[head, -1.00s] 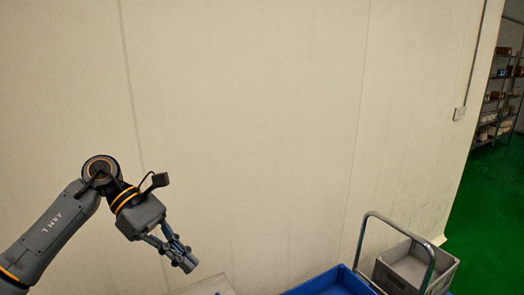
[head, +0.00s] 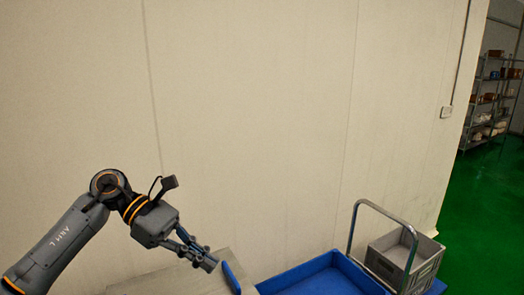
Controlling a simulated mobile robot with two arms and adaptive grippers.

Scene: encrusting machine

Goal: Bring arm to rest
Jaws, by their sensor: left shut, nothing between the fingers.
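My left arm comes in from the lower left, bent at the elbow. My left gripper (head: 207,259) points down and to the right. It is shut and empty, in front of the pale wall. In the picture its fingertips lie close to a narrow blue upright piece (head: 231,277) at the bottom edge; I cannot tell whether they touch. My right arm and gripper are out of the picture.
A blue tray (head: 335,262) stands at the bottom centre. Right of it are a cart handle (head: 353,232) and a grey crate (head: 378,265). A pale flat surface (head: 150,284) lies below my gripper. Shelves (head: 490,108) stand far right over green floor (head: 480,215).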

